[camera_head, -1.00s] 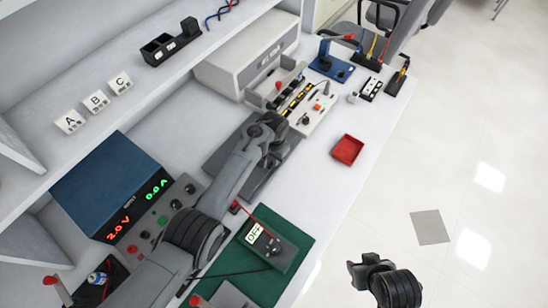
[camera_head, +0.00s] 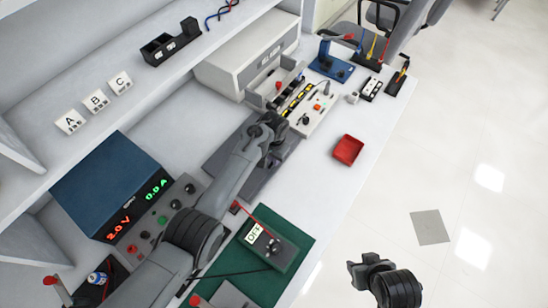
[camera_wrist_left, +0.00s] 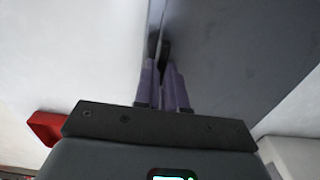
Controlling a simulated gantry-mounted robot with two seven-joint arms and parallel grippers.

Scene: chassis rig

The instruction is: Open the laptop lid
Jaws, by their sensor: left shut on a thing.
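The dark grey laptop (camera_head: 224,152) lies on the white bench, partly hidden under my left arm in the head view. My left gripper (camera_head: 274,150) is over its right part, shut on the laptop lid. In the left wrist view the two purple fingers (camera_wrist_left: 164,88) are close together at the edge of a dark grey panel of the laptop (camera_wrist_left: 235,60). The lid's exact angle is hard to tell. My right gripper (camera_head: 358,272) hangs empty over the floor, off the bench; its finger gap is unclear.
A red tray (camera_head: 347,150) sits right of the laptop. A white board with parts (camera_head: 312,108) stands beyond it. A shelf (camera_head: 60,90) runs along the left.

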